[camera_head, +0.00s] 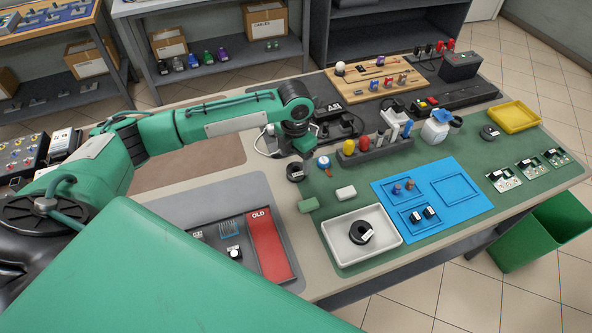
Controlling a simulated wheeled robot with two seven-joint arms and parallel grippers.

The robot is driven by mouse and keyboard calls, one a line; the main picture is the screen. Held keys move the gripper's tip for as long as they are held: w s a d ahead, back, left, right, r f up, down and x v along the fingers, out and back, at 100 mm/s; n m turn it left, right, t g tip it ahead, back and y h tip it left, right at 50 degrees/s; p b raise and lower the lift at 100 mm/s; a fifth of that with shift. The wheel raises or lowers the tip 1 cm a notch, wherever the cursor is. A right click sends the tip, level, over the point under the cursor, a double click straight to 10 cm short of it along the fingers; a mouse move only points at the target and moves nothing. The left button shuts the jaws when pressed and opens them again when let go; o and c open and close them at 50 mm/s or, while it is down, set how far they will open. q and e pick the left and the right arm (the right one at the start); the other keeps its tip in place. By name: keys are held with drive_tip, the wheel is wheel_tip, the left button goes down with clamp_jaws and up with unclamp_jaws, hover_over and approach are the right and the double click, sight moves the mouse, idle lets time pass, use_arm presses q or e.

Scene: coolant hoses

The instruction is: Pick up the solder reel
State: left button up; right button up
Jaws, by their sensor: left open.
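Dark round reel-like items show in three places, and I cannot tell for sure which is the solder reel. One black reel (361,232) with a pale label lies in the white tray (334,255). A black ring (295,172) lies on the mat just below my left gripper. My left gripper (304,152) is open and points down over the mat near the black ring, apart from the reel in the tray. Its fingers are small and dark here. My right gripper is not in view.
A black rack (377,148) of coloured pieces stands behind. A blue mat (455,219) lies right of the white tray; a red OLD area (268,250) lies left.

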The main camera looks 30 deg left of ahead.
sight(296, 166)
use_arm(q)
drive_tip(key=f, duration=0.3)
drive_tip(key=shift+s+d+f+p, duration=0.1)
drive_tip(key=shift+d+f+p, duration=0.1)
drive_tip(key=shift+f+p, duration=0.1)
drive_tip(key=shift+f, duration=0.15)
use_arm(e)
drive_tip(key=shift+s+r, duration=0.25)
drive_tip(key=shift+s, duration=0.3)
use_arm(q)
drive_tip(key=c, duration=1.2)
drive_tip(key=shift+o, duration=0.2)
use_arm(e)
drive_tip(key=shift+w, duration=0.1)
